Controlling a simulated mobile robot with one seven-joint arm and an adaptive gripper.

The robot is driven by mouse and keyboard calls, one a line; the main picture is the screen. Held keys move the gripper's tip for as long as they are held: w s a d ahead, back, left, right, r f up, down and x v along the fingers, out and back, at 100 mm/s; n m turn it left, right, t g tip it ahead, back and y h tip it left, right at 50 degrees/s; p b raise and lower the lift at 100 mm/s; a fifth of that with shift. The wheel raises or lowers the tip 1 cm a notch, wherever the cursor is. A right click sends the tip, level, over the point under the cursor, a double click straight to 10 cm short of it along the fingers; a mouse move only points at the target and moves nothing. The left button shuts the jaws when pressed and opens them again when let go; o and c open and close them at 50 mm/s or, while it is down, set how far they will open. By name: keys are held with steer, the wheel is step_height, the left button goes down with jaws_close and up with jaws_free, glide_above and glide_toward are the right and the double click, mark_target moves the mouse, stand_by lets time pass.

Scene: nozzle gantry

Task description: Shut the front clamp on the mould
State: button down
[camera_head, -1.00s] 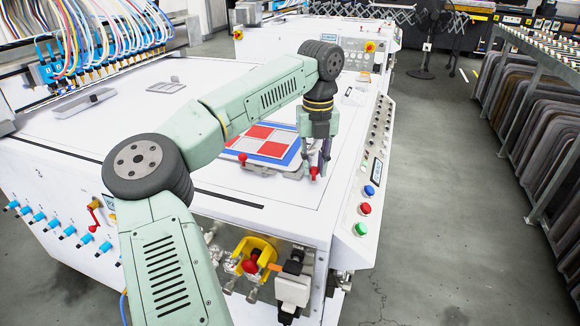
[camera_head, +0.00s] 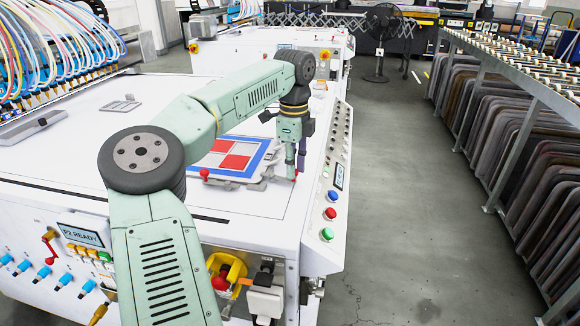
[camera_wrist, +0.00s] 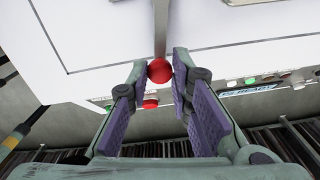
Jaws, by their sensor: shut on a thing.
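The mould (camera_head: 232,154), a flat panel with red and white squares in a blue border, lies on the white machine top. My gripper (camera_head: 294,176) is at the mould's right front corner, pointing down. In the wrist view (camera_wrist: 160,72) its purple-padded fingers are shut on a red ball knob (camera_wrist: 159,70) at the end of a grey metal lever (camera_wrist: 160,28). In the head view the fingers mostly hide this knob. Another red clamp knob (camera_head: 204,173) stands at the mould's left front side. Whether the held clamp is locked I cannot tell.
A sloping control panel (camera_head: 338,170) with several buttons runs along the right edge. A yellow and red switch (camera_head: 226,272) is on the front face. A rack of dark panels (camera_head: 520,150) stands right, across clear floor.

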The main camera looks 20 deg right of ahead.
steer(key=shift+w+d+n, duration=0.35)
steer(key=shift+w+n, duration=0.15)
steer(key=shift+n, duration=0.5)
steer(key=shift+w+r, duration=0.1)
steer(key=c, duration=1.4)
jaws_free()
steer(key=shift+c, duration=0.2)
step_height(320, 180, up, 12)
